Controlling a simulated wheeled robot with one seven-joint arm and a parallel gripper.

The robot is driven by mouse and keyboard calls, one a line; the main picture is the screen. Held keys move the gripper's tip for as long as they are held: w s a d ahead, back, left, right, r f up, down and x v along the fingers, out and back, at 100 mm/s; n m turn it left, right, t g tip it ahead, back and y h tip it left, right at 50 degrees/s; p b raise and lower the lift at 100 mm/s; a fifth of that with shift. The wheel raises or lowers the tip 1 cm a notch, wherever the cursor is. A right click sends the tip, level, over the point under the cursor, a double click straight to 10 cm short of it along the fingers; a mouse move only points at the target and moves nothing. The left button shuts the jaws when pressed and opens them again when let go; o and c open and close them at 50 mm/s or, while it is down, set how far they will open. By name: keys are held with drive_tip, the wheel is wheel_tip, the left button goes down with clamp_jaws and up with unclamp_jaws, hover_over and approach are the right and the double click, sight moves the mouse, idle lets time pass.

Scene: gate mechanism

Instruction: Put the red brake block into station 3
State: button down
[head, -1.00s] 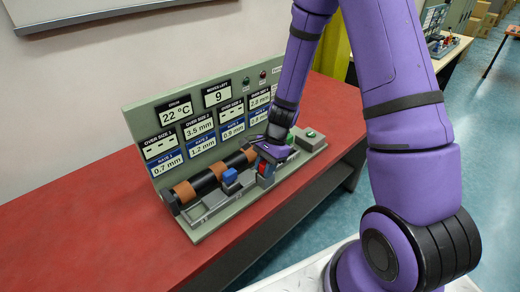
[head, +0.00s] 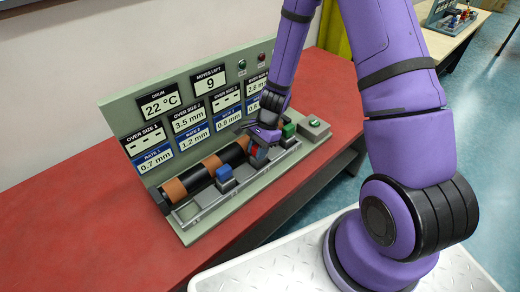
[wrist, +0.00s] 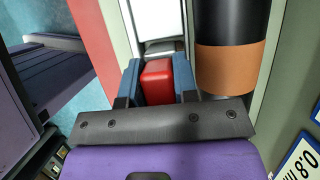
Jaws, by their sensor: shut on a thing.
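The red brake block (wrist: 157,82) is between the two blue-grey fingers of my gripper (wrist: 158,72) in the wrist view, and my gripper is shut on it. In the head view the red block (head: 256,152) shows as a small patch under my gripper (head: 259,146), beside the dark drum (head: 228,156) with orange bands. It is over the pale rail in front of the drum. Whether it touches the rail is hidden. The station 3 displays (head: 228,110) on the panel show dashes for over size and about 0.8 or 0.9 mm for rate.
A blue block (head: 225,174) stands on the rail left of my gripper, and a green block (head: 289,130) to the right. The upright panel (head: 118,118) rises behind the drum. A box with a green button (head: 314,122) is at the right end. The red table (head: 60,215) is clear at left.

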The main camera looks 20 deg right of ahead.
drive_tip(key=shift+f, duration=0.15)
drive_tip(key=c, duration=0.9)
unclamp_jaws()
drive_tip(key=d+r+n+t, duration=0.1)
drive_tip(key=d+r+n, duration=0.25)
drive_tip(key=r, duration=1.75)
drive_tip(key=shift+s+d+r+n+t+h, duration=0.7)
drive_tip(key=shift+s+r+n, duration=1.1)
drive_tip(key=shift+s+r, duration=1.65)
drive_tip(key=shift+s+d+r+n+t+h, duration=0.4)
drive_tip(key=shift+s+r+n+t+h, duration=0.55)
drive_tip(key=shift+s+r+n, duration=1.75)
drive_tip(key=shift+s+d+r+n+t+h, duration=0.55)
drive_tip(key=shift+s+r+n+t, duration=0.5)
drive_tip(key=shift+s+r, duration=3.2)
drive_tip(key=shift+s+f, duration=0.15)
drive_tip(key=shift+f, duration=0.05)
